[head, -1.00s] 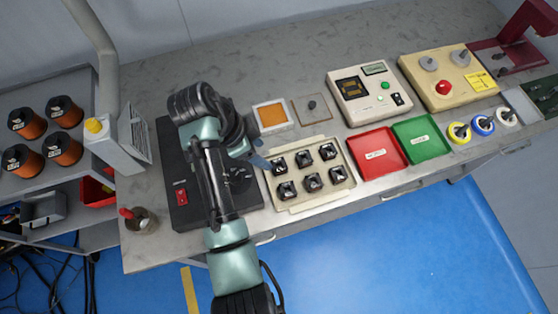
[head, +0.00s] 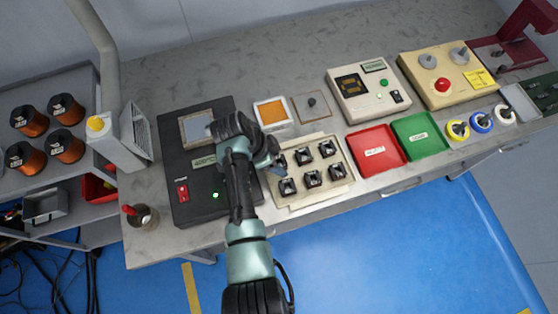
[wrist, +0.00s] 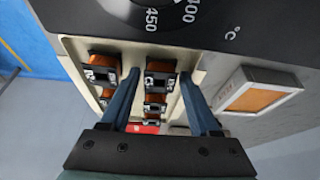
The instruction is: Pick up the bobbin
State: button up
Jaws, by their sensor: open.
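Several dark bobbins with copper windings sit in a cream tray (head: 296,206) on the bench. My gripper (head: 278,166) is at the tray's left end, by the upper-left bobbin, which it partly hides in the head view. In the wrist view my gripper (wrist: 158,76) is open, its two blue fingers apart. A bobbin (wrist: 161,74) shows between the fingertips, with more bobbins in line behind it. Another bobbin (wrist: 103,68) is left of the left finger. I cannot tell whether either finger touches a bobbin.
A black heated unit (head: 175,160) with a dial is left of the tray. Red (head: 376,151) and green (head: 416,136) trays lie to the right. A cup (head: 141,216) stands at the left front edge.

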grip_shut()
jog(key=shift+r, duration=0.1)
notch_tip(320, 180, up, 10)
dwell(0.7)
